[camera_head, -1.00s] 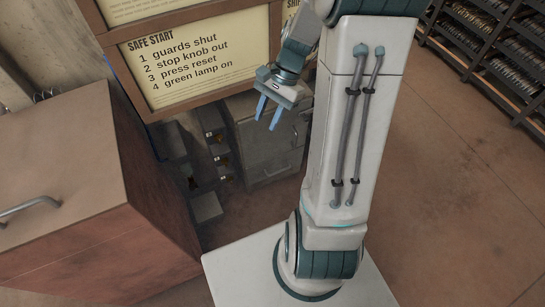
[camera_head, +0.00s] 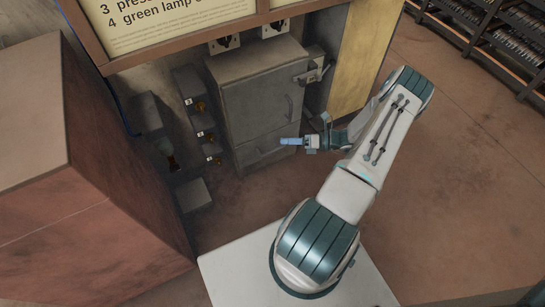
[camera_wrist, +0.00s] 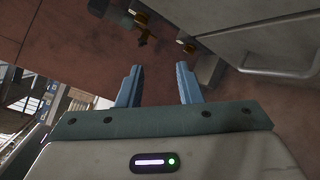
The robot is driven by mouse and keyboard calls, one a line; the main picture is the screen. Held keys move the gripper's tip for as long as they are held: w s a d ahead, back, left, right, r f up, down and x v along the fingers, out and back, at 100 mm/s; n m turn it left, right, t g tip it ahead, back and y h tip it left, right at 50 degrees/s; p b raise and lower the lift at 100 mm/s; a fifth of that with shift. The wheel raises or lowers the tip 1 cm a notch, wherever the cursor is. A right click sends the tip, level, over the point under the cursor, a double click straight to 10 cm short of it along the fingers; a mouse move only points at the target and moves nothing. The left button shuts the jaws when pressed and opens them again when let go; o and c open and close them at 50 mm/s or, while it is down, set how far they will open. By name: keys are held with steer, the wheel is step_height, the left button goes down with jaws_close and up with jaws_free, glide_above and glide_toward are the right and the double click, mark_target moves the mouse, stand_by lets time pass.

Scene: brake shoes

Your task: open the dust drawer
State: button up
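The dust drawer (camera_head: 268,148) is the low front panel of a grey metal cabinet (camera_head: 258,92), below a larger door with an upright handle. The drawer looks closed, and a handle shows faintly on its front. My gripper (camera_head: 283,142) is in front of the cabinet, over the drawer's right part in the head view, and hides some of it. In the wrist view my gripper's blue fingers (camera_wrist: 157,82) are apart with nothing between them. A grey panel with a long bar handle (camera_wrist: 280,70) shows at the upper right there. I cannot tell whether the fingers touch the cabinet.
Small units with yellowish parts (camera_head: 203,118) stand left of the cabinet. A latch (camera_head: 312,74) sticks out at its upper right. A large reddish cabinet (camera_head: 85,190) fills the left. The floor (camera_head: 460,190) on the right is clear, with racks (camera_head: 490,40) beyond.

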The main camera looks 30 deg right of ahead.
mark_target(273, 150)
steer(key=s+d+f+m+t+h+b, duration=0.1)
steer(key=d+f+m+t+h+b, duration=0.15)
steer(key=f+m+t, duration=0.55)
steer(key=s+d+f+m+t+h+b, duration=0.15)
steer(key=f+m+h+b, duration=0.35)
steer(key=f, duration=0.7)
steer(key=shift+m+y, duration=0.4)
steer(key=shift+y, duration=0.35)
steer(key=x, duration=0.6)
steer(key=b+x, duration=0.1)
steer(key=x, duration=0.6)
steer(key=shift+w+a+r, duration=0.15)
steer(key=shift+a+r, duration=0.05)
steer(key=shift+r, duration=0.05)
